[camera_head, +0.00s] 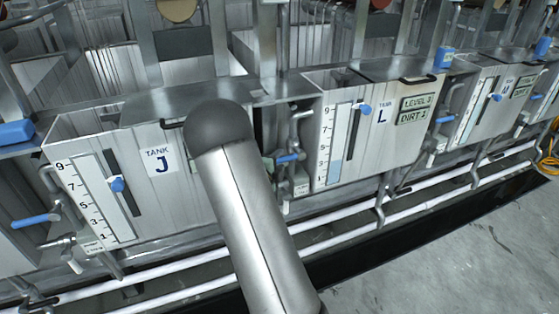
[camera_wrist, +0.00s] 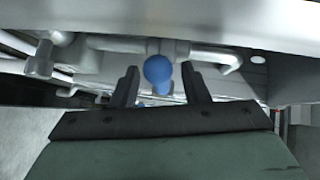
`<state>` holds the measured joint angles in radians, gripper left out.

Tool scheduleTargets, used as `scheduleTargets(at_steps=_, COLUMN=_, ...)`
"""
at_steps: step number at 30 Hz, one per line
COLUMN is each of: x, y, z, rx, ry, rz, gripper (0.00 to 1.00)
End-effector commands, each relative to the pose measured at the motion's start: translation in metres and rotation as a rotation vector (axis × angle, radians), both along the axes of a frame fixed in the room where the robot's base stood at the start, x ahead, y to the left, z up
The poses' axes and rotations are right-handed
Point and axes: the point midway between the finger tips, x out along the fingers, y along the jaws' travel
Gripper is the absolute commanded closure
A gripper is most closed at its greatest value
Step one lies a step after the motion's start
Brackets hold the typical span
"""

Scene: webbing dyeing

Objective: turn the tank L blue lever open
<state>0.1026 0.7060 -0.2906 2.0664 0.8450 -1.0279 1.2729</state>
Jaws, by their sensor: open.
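Tank L (camera_head: 405,150) stands right of the middle in the head view, with its label and level gauge on the front. A blue lever (camera_head: 290,157) sits on the pipework at its left side and points roughly sideways. In the wrist view a blue lever end (camera_wrist: 158,72) shows as a rounded knob below a metal pipe. My gripper (camera_wrist: 160,67) is open, with one dark finger on each side of the knob and visible gaps between. Whether a finger touches it is not clear.
Tank J (camera_head: 185,190) stands left of my arm, with its own blue lever (camera_head: 35,221). White pipes (camera_head: 345,218) run low along the tank fronts. A blue gauge knob (camera_head: 365,108) is on tank L's front. Grey floor (camera_head: 460,255) lies clear at the lower right.

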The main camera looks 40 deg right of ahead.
Motion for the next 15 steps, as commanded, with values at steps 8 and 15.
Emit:
scheduleTargets(at_steps=8, x=0.0053, y=-0.0108, z=-0.0018, rx=-0.001, ry=0.001, rz=-0.001, gripper=0.59)
scheduleTargets(at_steps=15, x=0.0053, y=-0.0105, z=-0.0017, rx=0.0, ry=0.0, rz=0.0, gripper=0.78)
